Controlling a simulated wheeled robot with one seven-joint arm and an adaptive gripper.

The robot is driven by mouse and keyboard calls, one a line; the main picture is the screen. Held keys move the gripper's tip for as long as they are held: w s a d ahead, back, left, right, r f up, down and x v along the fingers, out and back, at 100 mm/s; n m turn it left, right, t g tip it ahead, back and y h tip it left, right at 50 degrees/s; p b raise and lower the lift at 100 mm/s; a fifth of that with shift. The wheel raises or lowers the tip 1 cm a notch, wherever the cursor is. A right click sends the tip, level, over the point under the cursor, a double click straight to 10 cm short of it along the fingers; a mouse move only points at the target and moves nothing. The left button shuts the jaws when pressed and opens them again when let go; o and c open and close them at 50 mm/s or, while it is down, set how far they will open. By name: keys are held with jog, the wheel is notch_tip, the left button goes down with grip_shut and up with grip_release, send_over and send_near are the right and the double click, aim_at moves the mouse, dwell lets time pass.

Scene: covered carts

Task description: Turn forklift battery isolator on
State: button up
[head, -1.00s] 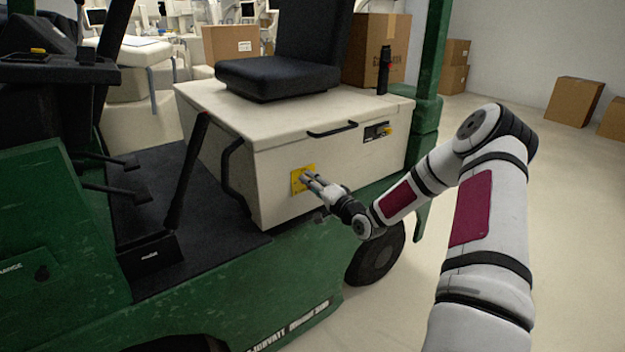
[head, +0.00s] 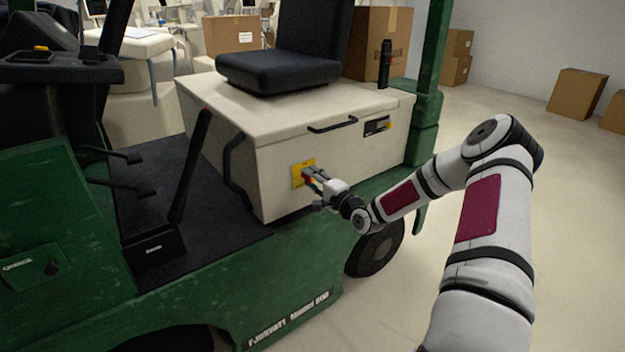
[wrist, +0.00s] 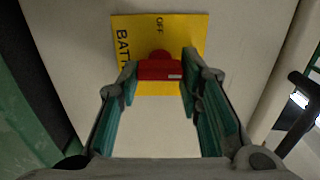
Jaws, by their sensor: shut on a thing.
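The battery isolator has a red handle (wrist: 158,69) on a yellow plate (wrist: 130,27). Part of the word "BATT" and "OFF" show on the plate in the wrist view. In the head view the yellow plate (head: 297,172) sits on the side of the cream battery box (head: 285,200), under the seat. My gripper (wrist: 160,76) has its two fingers on either side of the red handle and is shut on it. In the head view my gripper (head: 310,177) reaches the plate from the right and hides part of the handle.
The green forklift (head: 60,200) fills the left side. A black grab handle (head: 235,175) stands out left of the plate, and another (head: 332,125) is above it. Cardboard boxes (head: 577,93) stand at the back. The floor at right is clear.

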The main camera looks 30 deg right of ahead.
jog(key=o, duration=1.2)
jog(key=shift+c, duration=0.2)
jog(key=s, duration=1.2)
jog(key=shift+d, duration=0.25)
